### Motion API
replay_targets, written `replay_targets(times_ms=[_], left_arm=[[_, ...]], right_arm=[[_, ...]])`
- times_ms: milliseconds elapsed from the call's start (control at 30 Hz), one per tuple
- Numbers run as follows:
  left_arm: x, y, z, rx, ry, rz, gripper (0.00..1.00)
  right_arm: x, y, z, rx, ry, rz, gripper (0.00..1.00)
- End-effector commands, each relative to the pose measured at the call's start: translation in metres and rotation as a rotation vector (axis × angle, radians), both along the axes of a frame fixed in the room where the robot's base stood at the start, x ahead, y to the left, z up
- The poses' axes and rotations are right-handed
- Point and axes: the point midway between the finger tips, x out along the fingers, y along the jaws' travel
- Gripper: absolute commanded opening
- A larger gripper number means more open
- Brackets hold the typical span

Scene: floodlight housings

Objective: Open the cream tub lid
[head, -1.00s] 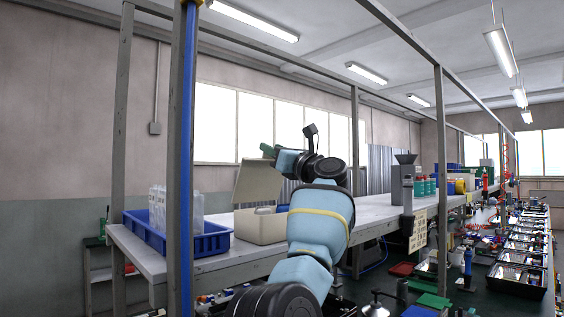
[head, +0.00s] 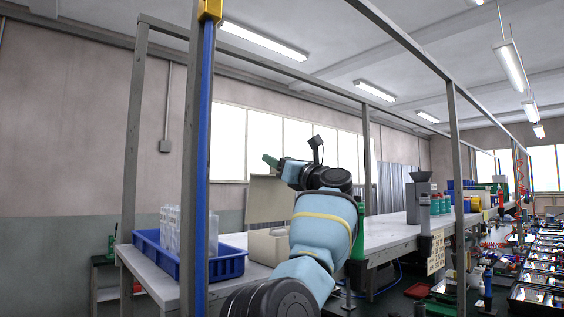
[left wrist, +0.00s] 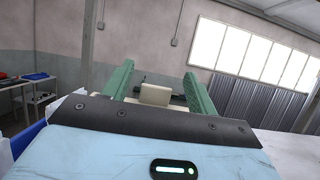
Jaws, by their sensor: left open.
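The cream tub (head: 266,248) stands on the grey bench, partly hidden behind my left arm. Its cream lid (head: 266,200) stands raised, close to upright, at the back of the tub. My left gripper (head: 271,161), with green fingers, is open above the lid's upper edge; the head view does not show whether they touch. In the left wrist view the two green fingers (left wrist: 157,82) are spread apart. A small cream block (left wrist: 155,95) shows between them; I cannot tell whether it is part of the lid. My right gripper is out of view.
A blue crate (head: 230,266) with clear bottles (head: 170,230) stands left of the tub, behind a blue-striped post (head: 203,150). Grey frame posts and rails surround the bench.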

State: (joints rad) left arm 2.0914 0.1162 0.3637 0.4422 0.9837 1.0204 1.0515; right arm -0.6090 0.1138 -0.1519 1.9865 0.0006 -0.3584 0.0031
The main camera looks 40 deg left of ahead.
Motion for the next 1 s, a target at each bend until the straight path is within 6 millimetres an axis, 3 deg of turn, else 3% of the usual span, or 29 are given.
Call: replay_targets(times_ms=[367,1000], left_arm=[[0.001,-0.009,-0.004,0.0,0.0,-0.001,0.58],[-0.005,-0.069,-0.031,-0.001,0.001,-0.001,0.58]], right_arm=[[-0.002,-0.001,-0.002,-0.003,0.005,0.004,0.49],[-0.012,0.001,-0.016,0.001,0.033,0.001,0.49]])
